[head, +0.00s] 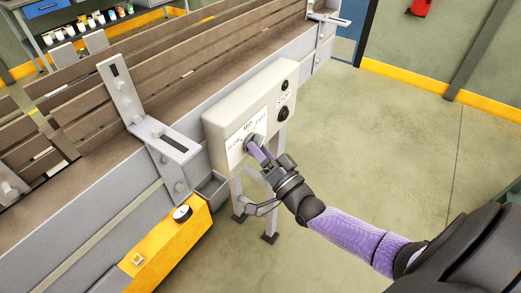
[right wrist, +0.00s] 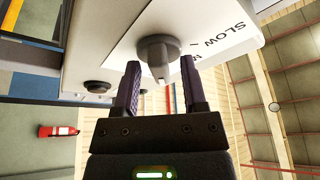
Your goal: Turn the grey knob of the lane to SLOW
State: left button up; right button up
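The grey knob (right wrist: 158,48) is on the white label plate of the lane's control box (head: 222,118). The plate reads SLOW, MID and FAST in the head view. In the right wrist view the knob is round with a small pale tip, and SLOW shows to its right. I cannot tell which word the knob points at. My right gripper (head: 255,147) reaches the box front; in the right wrist view its two purple fingers (right wrist: 162,75) stand apart on either side of the knob's near part, with gaps visible. In the head view it partly hides the knob. My left gripper is not in view.
The box also has a black STOP button (head: 283,114) and a small green light (head: 285,85). The conveyor's grey side rail (head: 90,205) runs behind the box, with a bracket (head: 165,137) to the left. A yellow unit (head: 165,250) with a gauge is below. Floor to the right is clear.

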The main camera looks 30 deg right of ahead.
grip_shut()
pick_arm(q)
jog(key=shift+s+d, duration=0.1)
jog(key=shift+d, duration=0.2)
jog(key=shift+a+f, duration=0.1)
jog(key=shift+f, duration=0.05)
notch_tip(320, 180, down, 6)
jog(key=b, duration=0.6)
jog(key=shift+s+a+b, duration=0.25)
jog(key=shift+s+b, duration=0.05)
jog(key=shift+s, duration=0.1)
pick_arm(e)
jog(key=shift+w+d+n+g+y, duration=0.15)
jog(key=shift+n+g+y, duration=0.6)
jog(key=shift+n+y, duration=2.3)
jog(key=shift+d+n+g+y, duration=0.2)
jog(key=shift+n+g+y, duration=0.55)
jog(key=shift+n, duration=4.65)
jog(key=shift+w+d+n+g+y, duration=0.15)
jog(key=shift+n+g+y, duration=1.15)
jog(key=shift+n, duration=2.95)
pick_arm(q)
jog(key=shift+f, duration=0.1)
pick_arm(e)
jog(key=shift+s+t+y, duration=0.1)
jog(key=shift+t+y, duration=0.3)
jog(key=shift+t, duration=0.1)
